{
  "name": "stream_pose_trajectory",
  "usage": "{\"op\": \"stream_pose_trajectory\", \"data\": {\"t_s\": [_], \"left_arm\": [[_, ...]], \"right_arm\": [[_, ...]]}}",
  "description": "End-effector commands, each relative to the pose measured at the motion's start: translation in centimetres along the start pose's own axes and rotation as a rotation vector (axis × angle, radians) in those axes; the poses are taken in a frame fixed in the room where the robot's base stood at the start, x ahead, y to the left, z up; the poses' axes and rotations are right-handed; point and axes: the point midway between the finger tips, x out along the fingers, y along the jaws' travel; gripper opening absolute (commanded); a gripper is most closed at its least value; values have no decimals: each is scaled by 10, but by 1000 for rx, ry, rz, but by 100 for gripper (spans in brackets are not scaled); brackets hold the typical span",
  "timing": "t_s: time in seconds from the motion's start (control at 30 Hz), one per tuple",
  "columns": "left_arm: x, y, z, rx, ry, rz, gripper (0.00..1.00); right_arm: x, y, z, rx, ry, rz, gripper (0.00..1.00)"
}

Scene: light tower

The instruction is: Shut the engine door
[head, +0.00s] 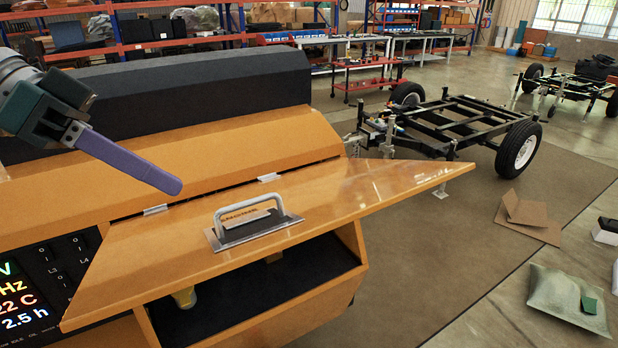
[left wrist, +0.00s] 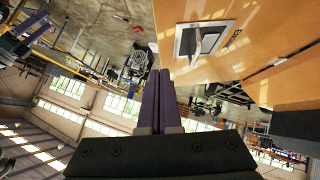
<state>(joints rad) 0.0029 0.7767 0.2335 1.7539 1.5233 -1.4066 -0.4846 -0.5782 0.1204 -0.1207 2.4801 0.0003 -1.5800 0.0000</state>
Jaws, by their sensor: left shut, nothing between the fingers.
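The engine door (head: 300,205) is an orange panel hinged along its upper edge on the orange machine housing. It stands raised and open, sticking outward over a dark compartment (head: 250,290). A grey handle (head: 252,214) sits on its outer face; door and handle also show upside down in the left wrist view, with the handle (left wrist: 203,40) at the top. My left gripper (head: 172,185) has purple fingers, shut and empty, above the housing to the left of the handle and apart from the door. The fingers also show in the left wrist view (left wrist: 160,85). My right gripper is not in view.
A control panel with a lit display (head: 20,295) is at the lower left. A black trailer frame (head: 450,130) with wheels stands beyond the machine. A green bag (head: 565,300) and cardboard (head: 525,217) lie on the floor at right.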

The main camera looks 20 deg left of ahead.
Motion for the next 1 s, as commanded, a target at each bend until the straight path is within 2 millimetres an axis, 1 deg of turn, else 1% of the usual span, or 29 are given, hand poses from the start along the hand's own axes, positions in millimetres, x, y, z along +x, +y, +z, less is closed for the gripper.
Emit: {"op": "stream_pose_trajectory", "data": {"t_s": [0.03, 0.2, 0.27, 0.4, 0.6, 1.0], "left_arm": [[8, 4, -5, -1, 2, 6, 0], [46, 3, -4, -5, 3, 5, 0], [58, 4, -4, -3, 1, 5, 0], [73, 3, 14, -4, -2, 2, 0], [85, 1, 27, 0, -2, 0, 0], [88, 0, 29, 2, -1, -2, 0]], "right_arm": [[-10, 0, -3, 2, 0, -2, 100], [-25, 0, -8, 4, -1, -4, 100], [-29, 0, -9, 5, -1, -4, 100], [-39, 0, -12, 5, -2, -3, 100], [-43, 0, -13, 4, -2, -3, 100], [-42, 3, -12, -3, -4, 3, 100]]}}
